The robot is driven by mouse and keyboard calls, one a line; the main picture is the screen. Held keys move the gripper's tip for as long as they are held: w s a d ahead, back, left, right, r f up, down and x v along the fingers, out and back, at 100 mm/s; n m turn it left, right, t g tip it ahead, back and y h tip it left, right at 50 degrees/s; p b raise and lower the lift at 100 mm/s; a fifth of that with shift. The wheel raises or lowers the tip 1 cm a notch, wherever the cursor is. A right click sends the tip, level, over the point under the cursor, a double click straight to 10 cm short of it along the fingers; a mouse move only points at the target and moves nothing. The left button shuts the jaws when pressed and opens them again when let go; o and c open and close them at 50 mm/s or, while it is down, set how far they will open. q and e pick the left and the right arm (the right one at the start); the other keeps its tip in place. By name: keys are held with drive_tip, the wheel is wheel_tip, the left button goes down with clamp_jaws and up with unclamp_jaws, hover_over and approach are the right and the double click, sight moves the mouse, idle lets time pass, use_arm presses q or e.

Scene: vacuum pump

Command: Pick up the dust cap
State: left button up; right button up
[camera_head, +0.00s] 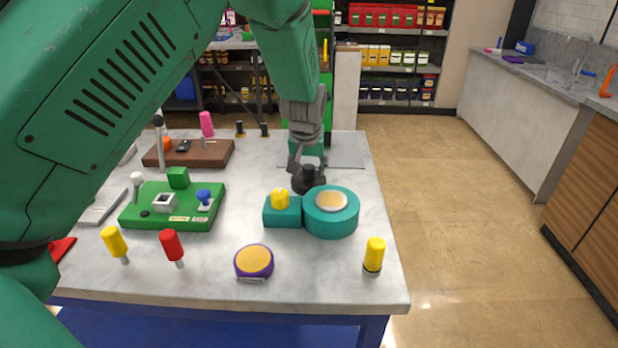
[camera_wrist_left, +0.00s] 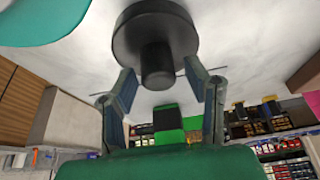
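A black round cap with a raised knob (camera_head: 308,178), which I take to be the dust cap, sits on the grey table (camera_head: 330,262) behind the teal pump (camera_head: 330,222). In the left wrist view the cap's wide disc (camera_wrist_left: 155,30) and narrower knob (camera_wrist_left: 157,66) face my left gripper (camera_wrist_left: 160,88). That gripper (camera_head: 307,168) points down over the cap, fingers spread on either side of the knob. Gaps show between the knob and both fingers. My right gripper is not in view.
The teal pump with a yellow knob (camera_head: 280,199) stands just in front of the cap. A green control board (camera_head: 172,215), yellow and red screwdriver-like handles (camera_head: 172,245), a purple disc (camera_head: 253,262) and a yellow-topped piece (camera_head: 374,255) lie around. The table's right edge is close.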

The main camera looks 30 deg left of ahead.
use_arm(q)
clamp_jaws()
